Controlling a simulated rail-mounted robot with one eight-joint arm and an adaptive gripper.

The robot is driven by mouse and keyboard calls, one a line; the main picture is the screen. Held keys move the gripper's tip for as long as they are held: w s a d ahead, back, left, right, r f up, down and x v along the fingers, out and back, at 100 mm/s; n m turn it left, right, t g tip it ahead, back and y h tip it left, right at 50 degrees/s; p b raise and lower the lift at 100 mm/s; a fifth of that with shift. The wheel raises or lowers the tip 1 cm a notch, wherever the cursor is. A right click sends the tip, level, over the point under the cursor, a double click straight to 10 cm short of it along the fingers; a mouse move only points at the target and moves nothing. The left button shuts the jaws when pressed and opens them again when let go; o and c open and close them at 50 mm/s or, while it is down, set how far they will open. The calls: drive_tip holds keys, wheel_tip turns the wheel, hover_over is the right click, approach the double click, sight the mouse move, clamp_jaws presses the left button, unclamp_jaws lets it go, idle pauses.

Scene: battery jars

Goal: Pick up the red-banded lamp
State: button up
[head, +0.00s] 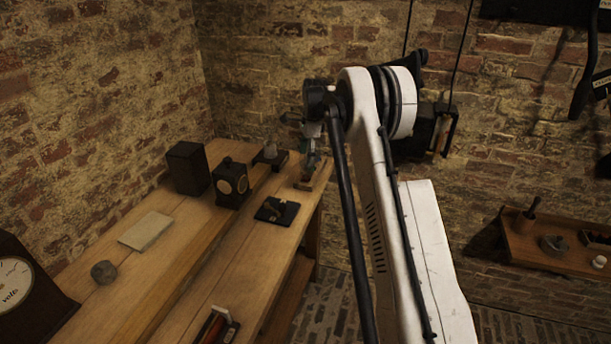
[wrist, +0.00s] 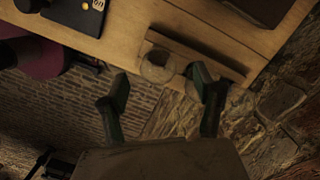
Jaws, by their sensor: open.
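My gripper (wrist: 160,92) shows open in the wrist view, its two dark green-padded fingers apart with nothing between the pads. A round, clear glass lamp (wrist: 157,67) stands at a dark wooden strip just beyond the gap between the fingertips. A second pale, glassy shape is partly hidden behind the right finger. I cannot make out a red band on either. In the head view my gripper (head: 312,143) points down over the far end of the bench, above a small wooden base (head: 311,178); the lamps there are too small or covered to tell apart.
The wooden bench (head: 215,262) holds a black box (head: 187,168), a dark device with a round face (head: 231,183), a black switch plate (head: 277,211), a grey card (head: 146,231) and a dial meter (head: 14,285). Brick walls stand close behind; a shelf (head: 560,253) is at right.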

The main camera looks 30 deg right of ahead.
sight(305, 171)
drive_tip(key=f, duration=0.3)
drive_tip(key=a+f, duration=0.1)
drive_tip(key=f, duration=0.1)
drive_tip(key=shift+c, duration=0.5)
drive_tip(key=c, duration=1.2)
drive_tip(key=shift+r, duration=0.15)
drive_tip(key=shift+c, duration=0.2)
